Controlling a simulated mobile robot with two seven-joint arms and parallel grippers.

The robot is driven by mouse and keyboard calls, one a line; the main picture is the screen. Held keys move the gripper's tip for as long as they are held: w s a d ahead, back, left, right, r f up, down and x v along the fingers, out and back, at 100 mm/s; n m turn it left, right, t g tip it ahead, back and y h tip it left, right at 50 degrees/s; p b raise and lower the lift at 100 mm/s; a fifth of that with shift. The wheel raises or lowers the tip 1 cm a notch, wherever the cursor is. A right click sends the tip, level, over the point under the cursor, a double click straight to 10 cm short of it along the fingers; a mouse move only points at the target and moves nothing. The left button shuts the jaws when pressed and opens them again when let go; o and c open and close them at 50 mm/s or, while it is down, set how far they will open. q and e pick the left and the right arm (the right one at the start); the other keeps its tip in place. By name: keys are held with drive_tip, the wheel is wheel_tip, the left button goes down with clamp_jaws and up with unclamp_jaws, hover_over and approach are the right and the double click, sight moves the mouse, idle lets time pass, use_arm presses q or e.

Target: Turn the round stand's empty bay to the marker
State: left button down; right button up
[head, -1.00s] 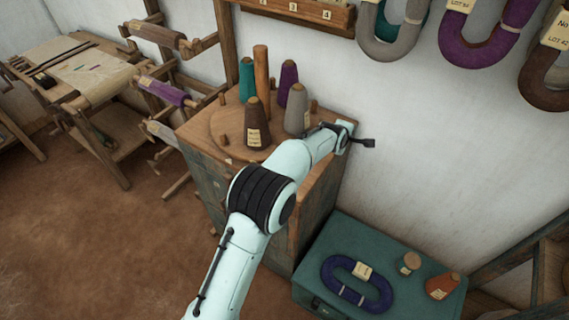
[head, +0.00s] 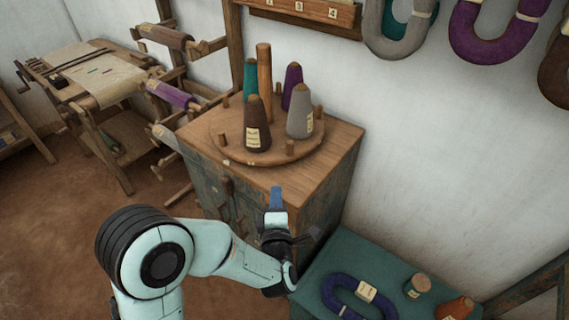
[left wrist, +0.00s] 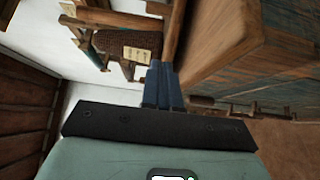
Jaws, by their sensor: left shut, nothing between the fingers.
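The round stand (head: 225,146) is a wooden disc on top of a cabinet, with a tall wooden post (head: 264,75) at its middle. It carries a teal cone (head: 250,78), a purple cone (head: 292,80), a grey cone (head: 300,115) and a brown cone (head: 258,130) with a tag. My left gripper (head: 276,198) is shut and empty, in front of the cabinet, apart from the stand. Its blue fingers show in the left wrist view (left wrist: 163,87).
The wooden cabinet (head: 330,150) stands against the white wall. A teal chest (head: 400,285) at lower right holds a blue skein (head: 345,297) and small spools. Skeins hang on the wall at upper right. A loom frame (head: 110,85) stands at left, with open floor before it.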

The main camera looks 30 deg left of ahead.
use_arm(q)
drive_tip(key=p, duration=0.2)
approach(288, 153)
drive_tip(key=a, duration=0.2)
drive_tip(key=w+a, duration=0.1)
drive_tip(key=a, duration=0.2)
drive_tip(key=shift+w+r, duration=0.1)
drive_tip(key=shift+w, duration=0.15)
drive_tip(key=w, duration=0.1)
drive_tip(key=w+d+p, duration=0.1)
drive_tip(key=w, duration=0.1)
drive_tip(key=shift+w, duration=0.4)
drive_tip(key=shift+w+d, duration=0.1)
drive_tip(key=shift+d, duration=0.05)
drive_tip(key=shift+w+d+y+b, duration=0.2)
drive_tip(key=shift+d+y+b, duration=0.05)
drive_tip(key=shift+y+b, duration=0.1)
